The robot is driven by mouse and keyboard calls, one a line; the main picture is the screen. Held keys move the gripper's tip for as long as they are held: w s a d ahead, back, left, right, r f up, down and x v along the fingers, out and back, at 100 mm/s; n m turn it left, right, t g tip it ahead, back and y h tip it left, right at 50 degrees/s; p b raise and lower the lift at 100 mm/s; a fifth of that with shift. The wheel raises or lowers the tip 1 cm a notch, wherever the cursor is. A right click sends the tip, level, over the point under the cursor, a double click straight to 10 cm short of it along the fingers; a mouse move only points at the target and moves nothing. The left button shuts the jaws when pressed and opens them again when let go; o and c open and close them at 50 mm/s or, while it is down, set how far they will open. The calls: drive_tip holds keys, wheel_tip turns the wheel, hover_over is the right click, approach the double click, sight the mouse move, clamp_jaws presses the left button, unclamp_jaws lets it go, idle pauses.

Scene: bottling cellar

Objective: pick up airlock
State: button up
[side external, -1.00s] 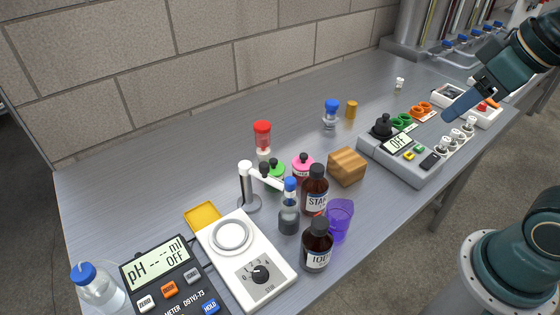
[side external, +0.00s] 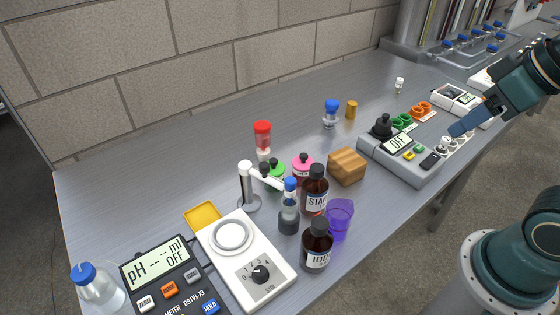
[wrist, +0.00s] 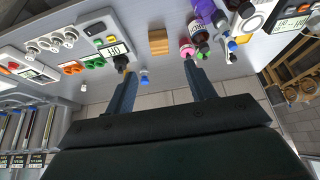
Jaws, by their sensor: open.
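A red-capped clear tube with a pale lower end (side external: 262,138) stands near the wall, left of the middle in the side external view. It looks most like the airlock, but I cannot be sure. A blue-capped clear piece (side external: 331,114) stands farther right along the bench; a small blue-topped piece (wrist: 144,78) between my fingers in the wrist view appears to be it. My gripper (side external: 456,131) is open and empty, over the right end of the grey meter and well away from the red-capped tube. In the wrist view my gripper (wrist: 158,68) shows its two blue fingers apart.
The grey meter (side external: 372,146) and a white box (side external: 446,92) lie at the right. A wooden block (side external: 347,166), brown bottles (side external: 314,190) and a purple cup (side external: 340,214) stand mid-bench. A white stirrer (side external: 270,280) is at front left. The back bench strip is largely clear.

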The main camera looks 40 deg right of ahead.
idle(0.3)
drive_tip(key=shift+o, duration=1.2)
drive_tip(key=shift+w, duration=0.1)
